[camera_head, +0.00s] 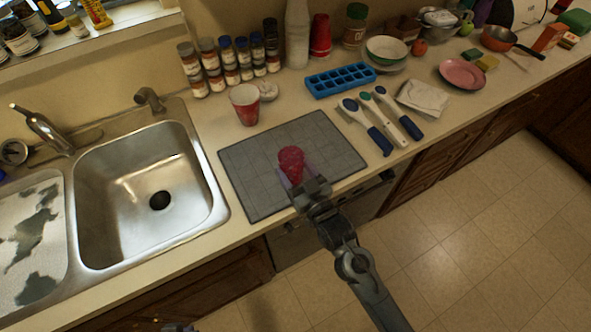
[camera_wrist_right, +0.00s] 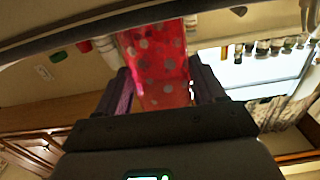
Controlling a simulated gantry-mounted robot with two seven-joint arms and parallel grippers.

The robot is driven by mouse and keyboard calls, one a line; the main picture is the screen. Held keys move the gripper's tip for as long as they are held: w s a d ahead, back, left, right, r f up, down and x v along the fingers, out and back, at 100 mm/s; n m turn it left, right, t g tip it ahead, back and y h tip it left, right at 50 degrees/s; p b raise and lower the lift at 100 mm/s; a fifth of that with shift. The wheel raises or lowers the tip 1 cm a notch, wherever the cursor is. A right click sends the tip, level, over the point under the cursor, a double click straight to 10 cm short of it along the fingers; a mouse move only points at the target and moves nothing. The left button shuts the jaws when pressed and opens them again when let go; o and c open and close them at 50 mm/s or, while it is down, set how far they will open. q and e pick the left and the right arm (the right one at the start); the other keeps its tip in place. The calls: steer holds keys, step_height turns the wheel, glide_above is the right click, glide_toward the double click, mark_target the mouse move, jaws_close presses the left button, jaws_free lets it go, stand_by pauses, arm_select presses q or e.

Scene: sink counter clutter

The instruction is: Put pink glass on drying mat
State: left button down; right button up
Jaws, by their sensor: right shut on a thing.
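The pink glass (camera_head: 291,160) is a reddish-pink cup with pale dots, seen over the middle of the grey drying mat (camera_head: 250,185). My right gripper (camera_head: 297,179) is shut on the glass. In the right wrist view the glass (camera_wrist_right: 160,62) sits between the two fingers of the gripper (camera_wrist_right: 163,92). I cannot tell whether its base touches the mat. A small bit of what looks like my left gripper (camera_head: 180,327) shows at the bottom edge of the head view; its jaws cannot be made out.
A red and white cup (camera_head: 245,104) stands just behind the mat. Blue-handled brushes (camera_head: 397,115) lie right of it, with a blue ice tray (camera_head: 340,79) behind. The steel sink (camera_head: 140,180) is to the left. Several spice jars (camera_head: 228,64) line the wall.

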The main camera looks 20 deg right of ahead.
steer(key=shift+f, duration=0.2)
steer(key=o, duration=1.2)
steer(key=shift+r, duration=0.15)
